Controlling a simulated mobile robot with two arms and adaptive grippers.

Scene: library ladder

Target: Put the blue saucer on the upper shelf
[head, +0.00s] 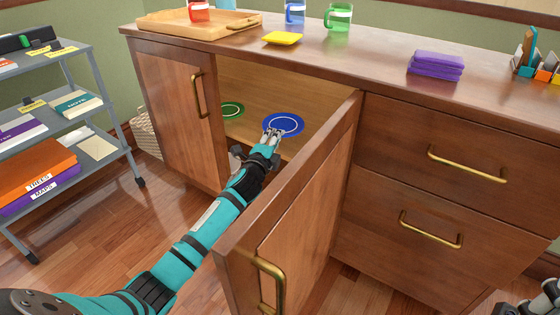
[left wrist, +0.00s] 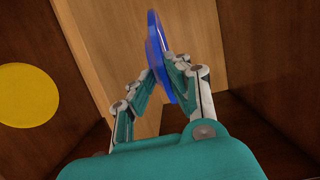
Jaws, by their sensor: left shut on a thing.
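The blue saucer (head: 283,124) is at the opening of the wooden cabinet, at the far end of my left arm. My left gripper (head: 271,139) is shut on its near edge. In the left wrist view the saucer (left wrist: 155,45) shows nearly edge-on between the fingertips (left wrist: 160,75). A light wooden shelf surface (head: 240,131) shows inside the cabinet around the saucer; whether they touch I cannot tell. A part of my right gripper (head: 540,302) shows at the bottom right corner; its fingers are unclear.
A green saucer (head: 232,110) lies inside the cabinet, left of the blue one. The open right door (head: 300,215) stands close beside my left arm; the left door (head: 172,110) is at the left. A yellow disc (left wrist: 28,95) shows in the left wrist view.

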